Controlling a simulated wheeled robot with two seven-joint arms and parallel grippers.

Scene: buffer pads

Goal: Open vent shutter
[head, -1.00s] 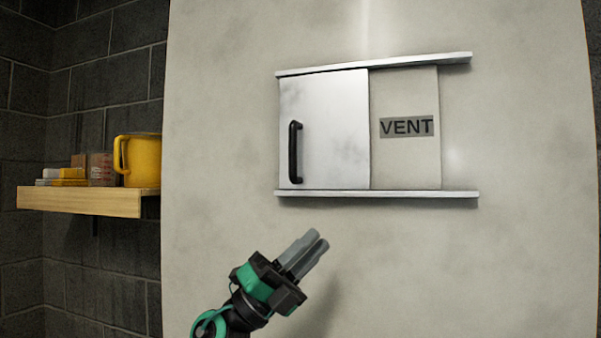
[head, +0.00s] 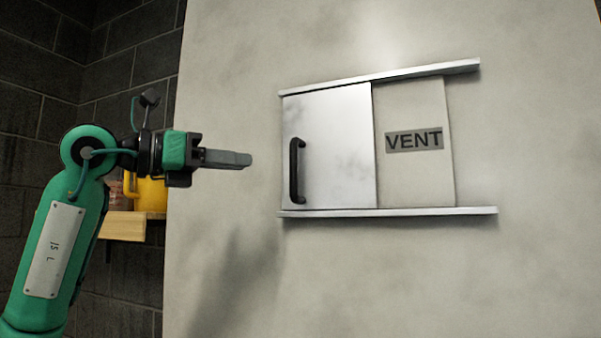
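The vent shutter (head: 335,150) is a pale metal sliding panel on the left part of a frame with an upper rail (head: 400,76) and a lower rail (head: 400,212). A black vertical bar handle (head: 296,170) is near the panel's left edge. To its right is a bare plate with a grey VENT label (head: 414,140). My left gripper (head: 248,159) points right, left of the handle and apart from it. Its grey fingers lie close together with nothing between them. My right gripper is out of view.
The pale wall panel (head: 400,280) below the shutter is clear. At left, behind my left arm, a wooden shelf (head: 125,226) holds a yellow container (head: 152,195). My arm hides part of the shelf.

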